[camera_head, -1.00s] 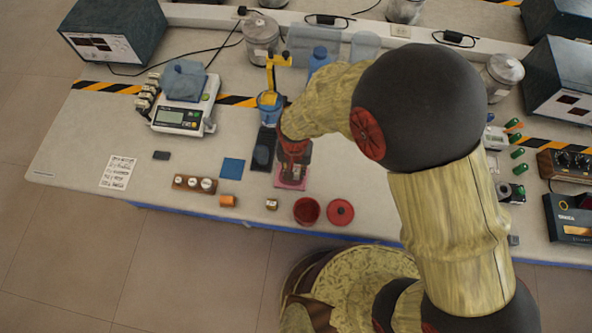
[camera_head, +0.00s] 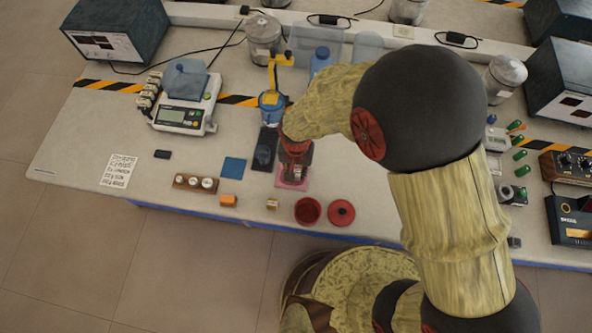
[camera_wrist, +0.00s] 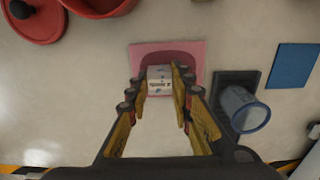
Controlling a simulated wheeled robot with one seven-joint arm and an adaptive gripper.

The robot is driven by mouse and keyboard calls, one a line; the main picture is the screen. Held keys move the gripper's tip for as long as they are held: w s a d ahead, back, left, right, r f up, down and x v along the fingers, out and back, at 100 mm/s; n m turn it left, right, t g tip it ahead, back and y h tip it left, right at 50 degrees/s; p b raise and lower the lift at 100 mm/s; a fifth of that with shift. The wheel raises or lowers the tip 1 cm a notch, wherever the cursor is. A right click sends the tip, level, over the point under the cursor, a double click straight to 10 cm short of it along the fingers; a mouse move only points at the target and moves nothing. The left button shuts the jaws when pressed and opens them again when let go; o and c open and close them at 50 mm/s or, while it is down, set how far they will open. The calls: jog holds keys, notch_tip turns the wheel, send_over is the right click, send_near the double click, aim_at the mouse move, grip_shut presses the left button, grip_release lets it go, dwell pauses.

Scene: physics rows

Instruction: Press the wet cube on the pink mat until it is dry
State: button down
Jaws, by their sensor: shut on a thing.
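The pink mat (camera_wrist: 190,50) lies flat on the bench, with a darker patch on it around the cube; its edge also shows in the head view (camera_head: 293,184). The cube (camera_wrist: 159,77) is pale with dark printed marks. It is between the fingertips of my gripper (camera_wrist: 160,82), which is shut on it over the mat's near part. I cannot tell whether the cube touches the mat. In the head view my gripper (camera_head: 296,165) points down over the mat and hides the cube.
A clear blue-rimmed cup (camera_wrist: 243,108) stands on a dark pad (camera_wrist: 236,80) beside the mat. A blue square (camera_wrist: 292,66) lies beyond it. A red bowl (camera_head: 307,210) and red lid (camera_head: 341,213) sit near the front edge. A scale (camera_head: 184,117) stands at left.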

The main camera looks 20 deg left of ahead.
jog(key=shift+f, duration=0.4)
dwell(0.9)
jog(key=shift+d+r, duration=0.1)
jog(key=shift+r, duration=0.1)
jog(key=shift+d+r+p, duration=0.25)
jog(key=shift+r+p, duration=0.2)
jog(key=shift+r, duration=0.1)
jog(key=shift+r, duration=0.1)
jog(key=shift+r+p, duration=1.8)
jog(key=shift+r, duration=0.6)
